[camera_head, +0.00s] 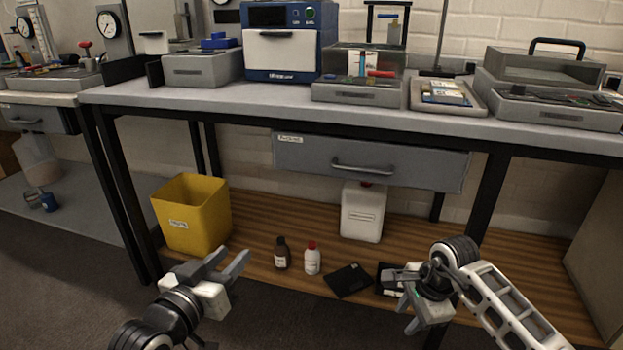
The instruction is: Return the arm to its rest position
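My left gripper (235,254) is in the lower left-centre of the head view, in front of the bench. Its two grey fingers point up and to the right, spread apart with nothing between them. My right gripper (407,314) is at the lower right, in front of the low wooden shelf. Its fingers point down and to the left, apart, and I see nothing held between them. The white lattice link of my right arm runs from it to the lower right edge. No sealed cylinder can be made out clearly.
The grey workbench (330,107) carries a blue-and-white device (283,55) and several trays. Below hang a closed drawer (370,162) and a wooden shelf (335,232) with a yellow bin (190,225), a white canister (362,215), a brown bottle (281,255) and a white bottle (312,262).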

